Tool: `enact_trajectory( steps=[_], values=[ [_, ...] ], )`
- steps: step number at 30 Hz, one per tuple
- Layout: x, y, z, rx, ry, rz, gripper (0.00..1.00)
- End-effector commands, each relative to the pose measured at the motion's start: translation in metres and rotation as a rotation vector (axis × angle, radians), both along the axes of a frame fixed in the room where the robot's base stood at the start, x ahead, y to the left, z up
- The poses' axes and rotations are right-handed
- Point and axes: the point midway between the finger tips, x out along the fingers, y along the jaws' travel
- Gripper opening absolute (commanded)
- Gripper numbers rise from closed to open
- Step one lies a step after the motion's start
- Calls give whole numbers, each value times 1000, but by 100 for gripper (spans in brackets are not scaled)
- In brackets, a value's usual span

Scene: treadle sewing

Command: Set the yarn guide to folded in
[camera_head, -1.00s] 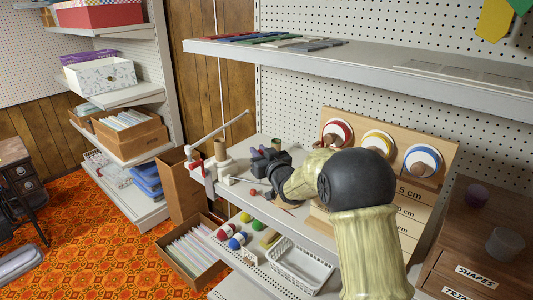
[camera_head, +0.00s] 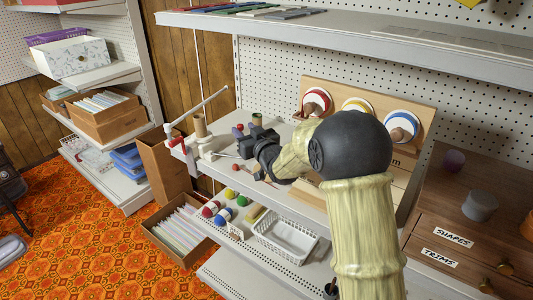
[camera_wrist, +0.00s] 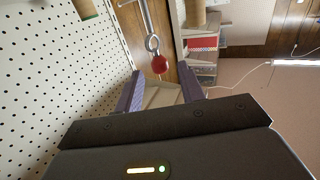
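A yarn winder (camera_head: 200,140) with a wooden spool is clamped at the left end of the work shelf. A long thin metal rod (camera_head: 205,110) slants up to the right from it; I cannot tell for certain whether this is the yarn guide. In the wrist view a metal rod ending in a ring (camera_wrist: 152,43) with a red ball (camera_wrist: 159,64) below it shows ahead of my fingers. My gripper (camera_wrist: 160,85) is open, its two purple fingers apart. The red ball appears beyond the fingertips, in line with the gap. In the head view my gripper (camera_head: 243,134) is right of the winder.
Several coloured balls of yarn (camera_head: 223,214) and a white basket (camera_head: 285,240) are on the shelf below. A wooden board with coloured rings (camera_head: 357,105) stands at the back. The upper shelf (camera_head: 380,42) overhangs the work area. A brown cabinet (camera_head: 465,215) stands at right.

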Motion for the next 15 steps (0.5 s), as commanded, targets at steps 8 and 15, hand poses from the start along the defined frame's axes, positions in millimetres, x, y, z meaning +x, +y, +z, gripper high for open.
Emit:
enact_trajectory(
  steps=[8,15],
  values=[
    [-42,-27,-1,-1,-1,-1,39],
    [-81,-52,-1,0,0,-1,39]
  ],
)
